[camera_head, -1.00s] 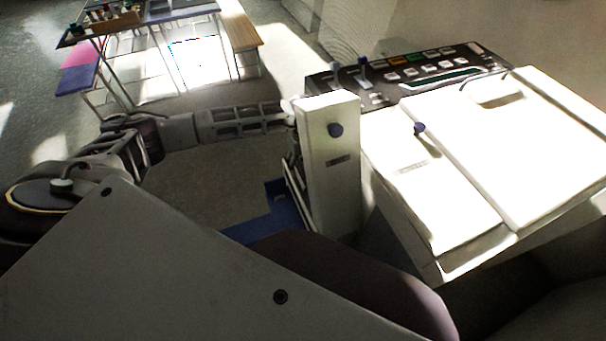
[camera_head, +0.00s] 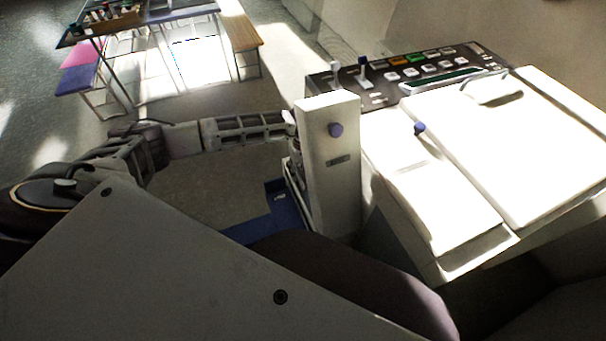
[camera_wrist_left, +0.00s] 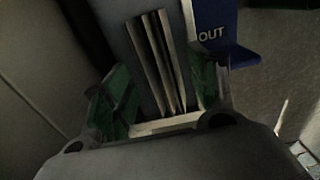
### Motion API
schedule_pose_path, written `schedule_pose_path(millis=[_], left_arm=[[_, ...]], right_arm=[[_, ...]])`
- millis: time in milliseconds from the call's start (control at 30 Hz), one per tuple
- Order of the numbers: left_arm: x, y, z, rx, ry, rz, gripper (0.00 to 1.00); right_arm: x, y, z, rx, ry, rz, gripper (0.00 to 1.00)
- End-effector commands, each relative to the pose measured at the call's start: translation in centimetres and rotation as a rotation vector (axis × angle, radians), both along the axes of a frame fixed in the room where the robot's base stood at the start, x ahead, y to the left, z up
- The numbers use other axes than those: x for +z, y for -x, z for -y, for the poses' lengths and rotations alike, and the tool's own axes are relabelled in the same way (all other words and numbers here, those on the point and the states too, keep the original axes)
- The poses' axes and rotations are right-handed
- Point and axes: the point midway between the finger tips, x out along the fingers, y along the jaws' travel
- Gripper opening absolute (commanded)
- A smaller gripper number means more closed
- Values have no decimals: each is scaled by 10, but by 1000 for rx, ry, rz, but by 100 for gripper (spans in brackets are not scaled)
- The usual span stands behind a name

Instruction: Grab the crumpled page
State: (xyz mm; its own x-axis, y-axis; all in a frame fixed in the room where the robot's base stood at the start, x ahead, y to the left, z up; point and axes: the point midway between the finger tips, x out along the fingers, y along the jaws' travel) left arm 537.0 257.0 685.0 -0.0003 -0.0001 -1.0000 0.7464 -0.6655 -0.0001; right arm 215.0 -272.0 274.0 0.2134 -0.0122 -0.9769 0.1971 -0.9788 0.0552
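A pale, pleated strip of paper, which looks like the crumpled page (camera_wrist_left: 158,62), stands in a dark opening of the machine in the left wrist view. My left gripper (camera_wrist_left: 160,95) has its two green-faced fingers apart, one on each side of the paper, with dark gaps between them and it. Contact cannot be made out in the dim light. In the head view my left forearm reaches behind the white upright panel of the copier (camera_head: 455,170), so its fingertips and the page are hidden there. My right gripper is not in view.
The white upright panel (camera_head: 342,185) stands close to my left wrist. A blue tray marked OUT (camera_wrist_left: 228,48) sits beside the opening; it also shows in the head view (camera_head: 262,230). A collage table (camera_head: 183,13) and bench (camera_head: 243,35) stand far off. Floor left of the copier is clear.

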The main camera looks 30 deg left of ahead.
Motion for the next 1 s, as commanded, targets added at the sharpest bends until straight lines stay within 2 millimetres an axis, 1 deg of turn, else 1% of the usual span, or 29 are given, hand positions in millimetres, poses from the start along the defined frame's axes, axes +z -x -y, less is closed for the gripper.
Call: schedule_pose_path(millis=[33,167,200,500,667,867,1000], left_arm=[[0,0,0,0,0,0,47],[0,0,0,0,0,0,31],[0,0,0,0,0,0,30],[1,0,0,0,0,0,30],[7,0,0,1,1,1,30],[27,-1,-1,0,0,3,30],[48,-1,0,0,1,2,30]], right_arm=[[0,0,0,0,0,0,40],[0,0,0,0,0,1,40],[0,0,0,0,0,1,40],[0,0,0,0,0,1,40],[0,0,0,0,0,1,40],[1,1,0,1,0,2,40],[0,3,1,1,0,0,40]])
